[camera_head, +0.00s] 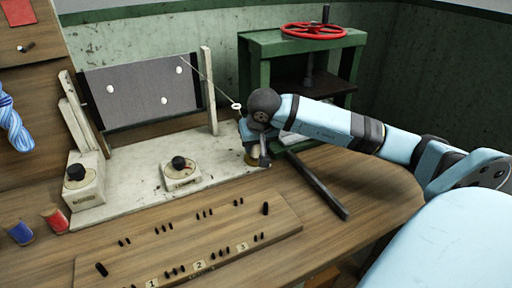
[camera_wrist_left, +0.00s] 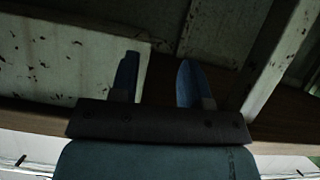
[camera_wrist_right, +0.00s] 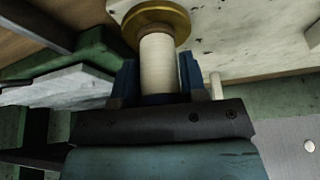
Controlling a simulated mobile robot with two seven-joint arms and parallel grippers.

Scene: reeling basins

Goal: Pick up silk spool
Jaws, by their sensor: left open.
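The silk spool (camera_wrist_right: 159,63) has a pale cream body and a brass-coloured round flange (camera_wrist_right: 156,22), seen in the right wrist view. My right gripper (camera_wrist_right: 159,80) has one blue finger on each side of the spool's body, very close to it. Whether the fingers press on it cannot be told. In the head view my right gripper (camera_head: 254,148) points down at the right end of the pale base board, largely hiding the spool. My left gripper (camera_wrist_left: 156,80) is open and empty in the left wrist view. It is not visible in the head view.
A pale base board (camera_head: 130,190) carries a grey panel (camera_head: 138,92) and two knobbed boxes. A green press (camera_head: 262,70) with a red wheel (camera_head: 313,31) stands behind. A dark bar (camera_head: 318,186) lies right of the gripper. A numbered peg board (camera_head: 120,262) and blue and red spools are in front.

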